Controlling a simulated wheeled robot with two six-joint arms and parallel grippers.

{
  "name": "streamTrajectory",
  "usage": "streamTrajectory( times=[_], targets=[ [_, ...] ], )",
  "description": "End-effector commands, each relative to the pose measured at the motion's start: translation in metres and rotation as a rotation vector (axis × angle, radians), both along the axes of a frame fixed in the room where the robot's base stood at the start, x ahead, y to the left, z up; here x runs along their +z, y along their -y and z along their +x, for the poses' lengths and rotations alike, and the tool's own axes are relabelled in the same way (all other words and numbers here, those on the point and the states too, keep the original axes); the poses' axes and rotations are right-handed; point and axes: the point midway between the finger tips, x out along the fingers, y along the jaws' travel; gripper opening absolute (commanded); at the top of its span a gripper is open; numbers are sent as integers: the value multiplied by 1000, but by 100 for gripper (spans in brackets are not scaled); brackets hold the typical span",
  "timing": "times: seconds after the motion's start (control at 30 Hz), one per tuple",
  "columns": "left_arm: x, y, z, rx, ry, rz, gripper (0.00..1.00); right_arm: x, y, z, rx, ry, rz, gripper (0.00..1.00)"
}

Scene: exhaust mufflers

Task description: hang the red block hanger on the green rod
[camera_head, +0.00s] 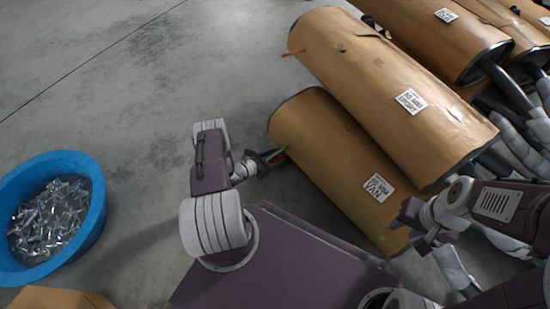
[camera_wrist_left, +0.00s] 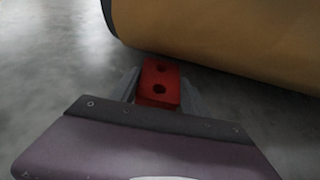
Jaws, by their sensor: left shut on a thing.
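In the head view, only a little red of the hanger (camera_head: 281,159) shows at my left gripper (camera_head: 272,157), near the end of the lower muffler. The thin green rod (camera_head: 276,153) shows there, very close to the hanger; I cannot tell whether they touch. The rod is not visible in the left wrist view. My right gripper (camera_head: 422,228) is in front of the lower muffler; its opening is unclear.
The lower brown-wrapped muffler (camera_head: 325,145) lies beside my left gripper, with another muffler (camera_head: 385,90) above it and several more at upper right. An orange rod (camera_head: 293,52) sticks out from the upper one. A blue tub (camera_head: 92,225) of metal parts stands left. Floor at upper left is clear.

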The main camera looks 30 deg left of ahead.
Motion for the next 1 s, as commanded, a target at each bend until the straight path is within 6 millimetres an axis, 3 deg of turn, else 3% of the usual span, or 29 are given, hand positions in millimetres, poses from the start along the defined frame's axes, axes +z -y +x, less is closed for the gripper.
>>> streamTrajectory(
  times=[0.13,0.17,0.2,0.6,0.8,1.0],
  targets=[
    [-5,0,0,0,0,0,7,-2,0,0,0,0,0,36],
    [-4,0,0,0,0,0,62,-1,0,0,0,0,0,36],
    [-4,0,0,0,0,0,74,-1,0,0,0,0,0,36],
    [-7,0,0,0,0,-1,76,-9,0,0,0,0,0,36],
    [18,-11,-31,6,-2,-3,76,34,0,0,0,1,0,36],
    [28,-21,-63,5,-2,-2,76,61,0,0,0,1,0,36]
  ],
)
